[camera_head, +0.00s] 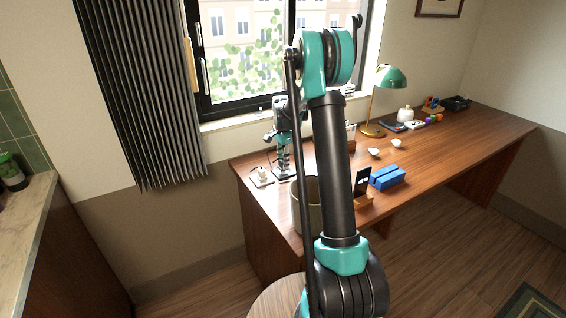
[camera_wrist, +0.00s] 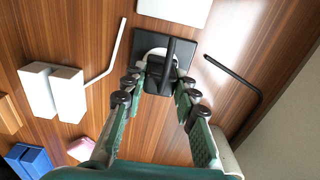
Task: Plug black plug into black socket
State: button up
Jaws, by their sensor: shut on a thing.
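The black plug (camera_wrist: 156,69) is between the fingertips of my gripper (camera_wrist: 160,84) in the wrist view, and my gripper is shut on it. A dark bar-shaped part stands up from the plug. The black socket (camera_wrist: 192,42) is a square plate on the desk, directly behind the plug in this view. A pale round area shows around the plug against the plate. I cannot tell whether the plug's pins are in the socket. In the head view my gripper (camera_head: 283,160) points down at the left end of the desk, and the plug is too small to make out.
A white socket (camera_head: 261,177) with a white plug stands left of my gripper. The wrist view shows white blocks (camera_wrist: 68,95), a white cable (camera_wrist: 112,62) and a black cable (camera_wrist: 236,75). Blue blocks (camera_head: 387,177) and a lamp (camera_head: 391,77) stand farther right.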

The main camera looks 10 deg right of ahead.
jog(key=shift+f, duration=0.55)
dwell(0.7)
jog(key=o, duration=1.2)
jog(key=shift+c, duration=0.2)
notch_tip(320, 180, up, 12)
